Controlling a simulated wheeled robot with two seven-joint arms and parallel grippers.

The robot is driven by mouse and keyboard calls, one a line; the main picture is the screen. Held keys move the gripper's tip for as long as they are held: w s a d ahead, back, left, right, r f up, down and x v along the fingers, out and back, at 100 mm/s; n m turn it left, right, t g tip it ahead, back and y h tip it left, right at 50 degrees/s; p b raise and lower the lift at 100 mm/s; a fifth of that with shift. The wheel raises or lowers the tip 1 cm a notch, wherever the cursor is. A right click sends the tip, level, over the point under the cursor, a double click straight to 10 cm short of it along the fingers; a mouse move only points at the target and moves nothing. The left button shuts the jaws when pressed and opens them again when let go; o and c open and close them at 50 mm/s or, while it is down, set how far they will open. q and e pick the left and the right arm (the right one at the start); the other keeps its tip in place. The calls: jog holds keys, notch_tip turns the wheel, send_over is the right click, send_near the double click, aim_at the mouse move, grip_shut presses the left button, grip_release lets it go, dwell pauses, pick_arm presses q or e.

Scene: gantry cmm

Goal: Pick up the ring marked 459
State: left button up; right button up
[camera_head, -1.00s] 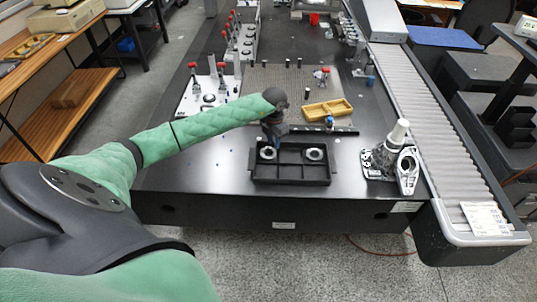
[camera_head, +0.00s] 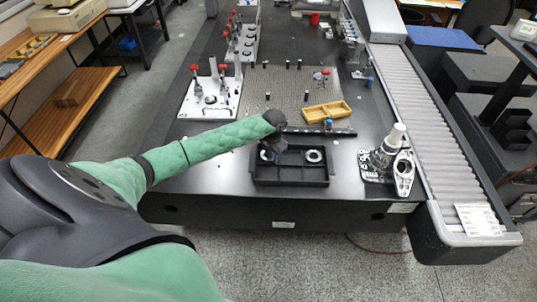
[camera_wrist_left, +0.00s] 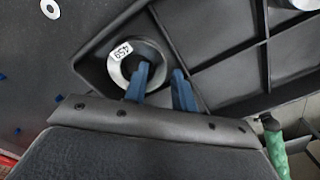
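The ring marked 459 (camera_wrist_left: 113,69) is a metal ring with a white label, lying in a corner compartment of the black divided tray (camera_wrist_left: 228,97). In the head view the tray (camera_head: 290,181) sits near the table's front edge, and my left gripper (camera_head: 271,156) is low over its left compartment, largely hiding the ring. In the left wrist view my left gripper (camera_wrist_left: 161,70) is open, its blue fingers apart. One finger overlaps the ring's opening; the other is by its right outer side. Contact cannot be told. My right gripper is not in view.
A second ring (camera_head: 314,156) lies in the tray's right compartment. A yellow tray (camera_head: 327,112) is behind, and a metal fixture (camera_head: 387,160) stands to the right. A roller conveyor (camera_head: 436,125) runs along the table's right side. The table left of the tray is bare.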

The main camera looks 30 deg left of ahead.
pick_arm(q)
jog(key=shift+f, duration=0.15)
grip_shut()
